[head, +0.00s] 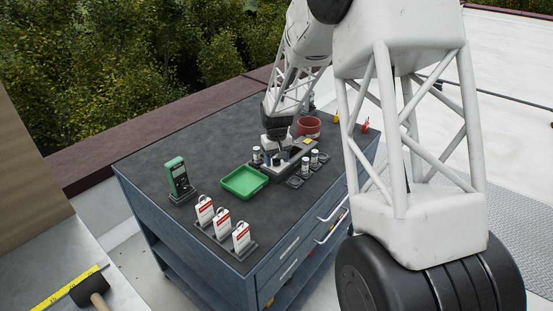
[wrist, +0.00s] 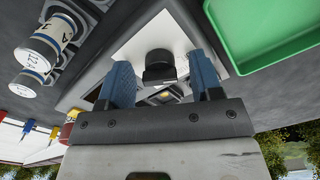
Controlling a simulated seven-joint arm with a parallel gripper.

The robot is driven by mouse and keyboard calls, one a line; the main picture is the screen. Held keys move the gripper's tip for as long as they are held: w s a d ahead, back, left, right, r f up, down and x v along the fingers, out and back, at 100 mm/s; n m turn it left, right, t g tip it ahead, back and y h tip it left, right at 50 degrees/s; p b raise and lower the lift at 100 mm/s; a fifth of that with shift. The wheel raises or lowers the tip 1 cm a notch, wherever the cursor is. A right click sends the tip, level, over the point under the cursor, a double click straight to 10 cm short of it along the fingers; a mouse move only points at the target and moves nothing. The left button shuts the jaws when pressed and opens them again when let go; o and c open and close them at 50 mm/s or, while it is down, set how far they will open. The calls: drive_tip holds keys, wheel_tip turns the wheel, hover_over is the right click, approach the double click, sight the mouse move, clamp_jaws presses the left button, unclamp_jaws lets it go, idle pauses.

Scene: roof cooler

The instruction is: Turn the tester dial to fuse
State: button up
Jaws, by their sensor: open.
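A black dial (wrist: 160,68) stands on a white panel (wrist: 128,48) in the wrist view. My gripper (wrist: 163,78) is open, its two blue fingers apart with the dial showing between them. I cannot tell whether either finger touches the dial. The marks around the dial, fuse included, are not readable.
A green tray (head: 244,182) lies left of the grey unit; labelled cylinders (head: 306,162) stand close on its right. The bench's back left is clear.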

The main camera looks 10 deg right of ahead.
drive_tip(key=c, duration=0.9)
drive_tip(key=shift+m, duration=0.4)
drive_tip(key=m, duration=0.3)
drive_tip(key=shift+m, duration=1.8)
drive_tip(key=o, duration=0.9)
